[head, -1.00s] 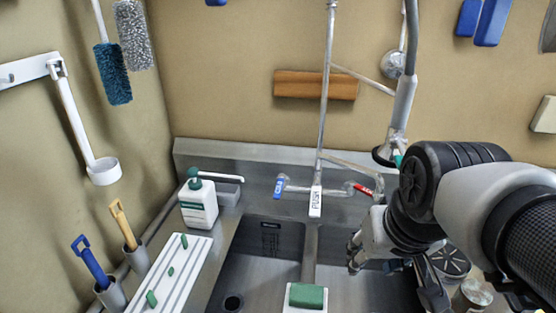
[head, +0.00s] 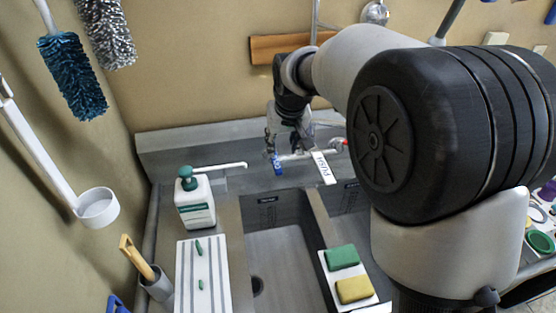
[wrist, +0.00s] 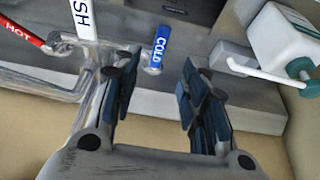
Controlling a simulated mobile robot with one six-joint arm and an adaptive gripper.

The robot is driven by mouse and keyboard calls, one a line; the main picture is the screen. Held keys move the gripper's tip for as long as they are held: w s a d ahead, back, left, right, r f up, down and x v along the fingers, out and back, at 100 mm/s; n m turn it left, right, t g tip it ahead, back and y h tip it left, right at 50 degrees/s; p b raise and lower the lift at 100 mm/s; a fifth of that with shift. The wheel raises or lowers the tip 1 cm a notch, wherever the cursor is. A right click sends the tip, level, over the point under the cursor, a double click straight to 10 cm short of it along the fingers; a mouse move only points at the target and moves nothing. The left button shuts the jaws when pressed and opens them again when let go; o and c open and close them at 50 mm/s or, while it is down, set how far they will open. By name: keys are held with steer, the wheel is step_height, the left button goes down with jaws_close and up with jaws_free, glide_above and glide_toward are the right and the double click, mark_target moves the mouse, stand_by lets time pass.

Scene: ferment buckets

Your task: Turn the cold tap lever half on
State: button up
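The cold tap lever is blue and marked COLD. It shows in the wrist view (wrist: 159,48) between the lines of my two fingers, beyond the fingertips and nearer the left finger. In the head view the lever (head: 277,163) is just below my gripper (head: 288,142), partly crowded by it. My gripper (wrist: 158,75) is open in the wrist view, with a wide empty gap between its fingers. The red hot lever (wrist: 22,36), marked HOT, is at the left of the wrist view. I cannot tell whether a finger touches the cold lever.
A white PUSH lever (head: 324,168) hangs close to the right of the cold lever. A soap pump bottle (head: 196,203) with a long white spout stands left of the tap. The sink basin (head: 275,240) lies below. Sponges (head: 341,257) sit on the divider.

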mark_target(277, 166)
steer(key=b+x, duration=0.2)
steer(key=x, duration=1)
steer(key=shift+w+a+f+b, duration=0.1)
steer(key=shift+f+b, duration=0.15)
steer(key=shift+b, duration=0.15)
steer(key=shift+c, duration=0.5)
jaws_close()
